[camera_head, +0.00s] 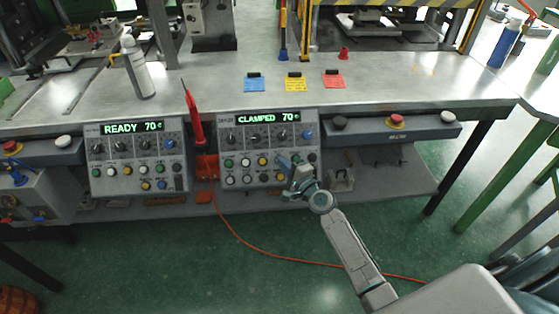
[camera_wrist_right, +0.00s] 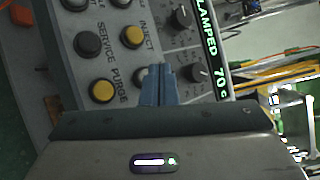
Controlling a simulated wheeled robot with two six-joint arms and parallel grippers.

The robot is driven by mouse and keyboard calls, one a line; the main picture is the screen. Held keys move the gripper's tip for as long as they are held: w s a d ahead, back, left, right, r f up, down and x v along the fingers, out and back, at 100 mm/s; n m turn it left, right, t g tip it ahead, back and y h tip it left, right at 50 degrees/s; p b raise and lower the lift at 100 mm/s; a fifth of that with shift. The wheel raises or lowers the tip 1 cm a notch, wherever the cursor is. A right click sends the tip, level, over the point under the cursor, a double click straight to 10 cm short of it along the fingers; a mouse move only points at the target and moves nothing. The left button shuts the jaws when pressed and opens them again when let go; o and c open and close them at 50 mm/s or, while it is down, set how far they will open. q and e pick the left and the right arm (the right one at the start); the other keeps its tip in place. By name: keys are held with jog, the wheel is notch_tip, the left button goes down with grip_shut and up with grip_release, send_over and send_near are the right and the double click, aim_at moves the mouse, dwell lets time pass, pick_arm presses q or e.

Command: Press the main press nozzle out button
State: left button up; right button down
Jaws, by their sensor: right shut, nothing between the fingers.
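The control panel with the green CLAMPED 70 display (camera_head: 268,118) stands at the table's front edge, with knobs above rows of coloured buttons. My right gripper (camera_head: 284,161) is shut and empty, in front of this panel's right-hand buttons. In the right wrist view the shut blue-grey fingertips (camera_wrist_right: 158,70) point at the panel face, beside the yellow button (camera_wrist_right: 133,37) near the INJECT label. A second yellow button (camera_wrist_right: 102,91) lies near the PURGE label. I cannot tell whether the tips touch the panel. The nozzle out label is not readable, and the fingers hide part of the panel. My left gripper is out of view.
A similar panel with a READY 70 display (camera_head: 132,128) stands to the left. A red pen-like tool (camera_head: 193,118) stands between the panels, with an orange cable running across the floor. A grey box with a red button (camera_head: 397,120) is at the right. A white bottle (camera_head: 137,70) stands on the table.

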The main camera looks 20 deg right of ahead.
dwell(0.7)
jog(key=shift+w+d+f+b, duration=0.1)
jog(key=shift+w+f+b, duration=0.2)
jog(key=shift+b, duration=0.05)
jog(key=shift+w+d+f+b, duration=0.1)
jog(key=shift+w+f+b, duration=0.2)
jog(key=shift+b, duration=0.1)
dwell(0.5)
jog(key=shift+s+r, duration=0.1)
jog(key=shift+r, duration=0.05)
dwell(0.3)
jog(key=shift+s+a+r+p, duration=0.2)
jog(key=shift+s+r+p, duration=0.25)
jog(key=shift+s+p, duration=0.15)
jog(key=s+r+p, duration=0.1)
jog(key=p, duration=0.1)
jog(key=s+a+r+p, duration=0.1)
jog(key=s+r, duration=0.1)
jog(key=shift+s+r+p, duration=0.1)
jog(key=shift+s+p, duration=0.15)
jog(key=shift+p, duration=0.1)
